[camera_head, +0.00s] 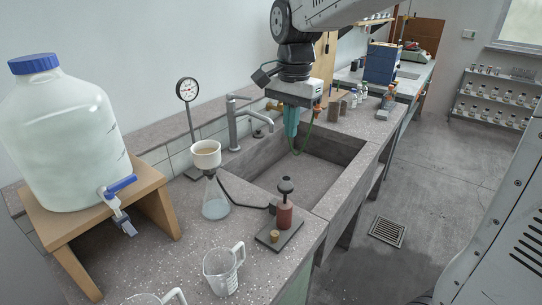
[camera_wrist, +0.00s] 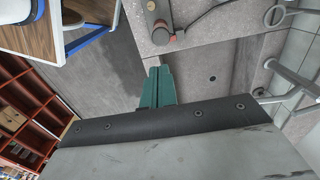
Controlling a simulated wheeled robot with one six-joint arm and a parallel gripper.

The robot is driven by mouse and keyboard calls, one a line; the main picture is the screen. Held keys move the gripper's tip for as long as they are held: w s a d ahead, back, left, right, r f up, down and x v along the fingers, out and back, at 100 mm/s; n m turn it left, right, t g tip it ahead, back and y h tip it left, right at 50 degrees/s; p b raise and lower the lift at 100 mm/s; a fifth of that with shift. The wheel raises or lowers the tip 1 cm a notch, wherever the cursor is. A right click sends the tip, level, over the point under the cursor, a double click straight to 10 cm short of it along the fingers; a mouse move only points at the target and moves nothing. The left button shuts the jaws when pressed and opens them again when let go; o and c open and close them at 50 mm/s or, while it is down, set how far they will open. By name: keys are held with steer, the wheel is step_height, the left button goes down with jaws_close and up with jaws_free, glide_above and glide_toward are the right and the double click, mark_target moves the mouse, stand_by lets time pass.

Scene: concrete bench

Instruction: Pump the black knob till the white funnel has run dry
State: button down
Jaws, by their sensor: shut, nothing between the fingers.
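The black knob (camera_head: 286,185) tops a short rod on a small red hand pump (camera_head: 284,214), fixed to a dark base plate beside the sink. The knob appears raised above the red body. The white funnel (camera_head: 206,149) sits upright in the neck of a clear conical flask (camera_head: 215,198) with pale liquid low inside. I cannot tell how much liquid is in the funnel. My gripper (camera_head: 291,134) has teal fingers, shut and empty, hanging over the sink behind the knob and apart from it. The wrist view shows the shut fingers (camera_wrist: 157,72) and the pump (camera_wrist: 160,30).
A large carboy (camera_head: 65,140) stands on a wooden stand at left. A clear beaker (camera_head: 223,270) stands in front of the flask. A dial gauge (camera_head: 188,90) and a tap (camera_head: 233,120) stand behind. A dark hose (camera_head: 240,198) runs between flask and pump. The sink is empty.

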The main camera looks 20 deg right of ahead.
mark_target(287, 185)
steer(key=shift+a+f, duration=0.1)
steer(key=shift+a, duration=0.05)
step_height(287, 185, down, 14)
steer(key=shift+a+r, duration=0.1)
stand_by(0.4)
steer(key=shift+f, duration=2.1)
steer(key=shift+s, duration=0.1)
step_height(287, 185, up, 14)
steer(key=shift+r, duration=0.2)
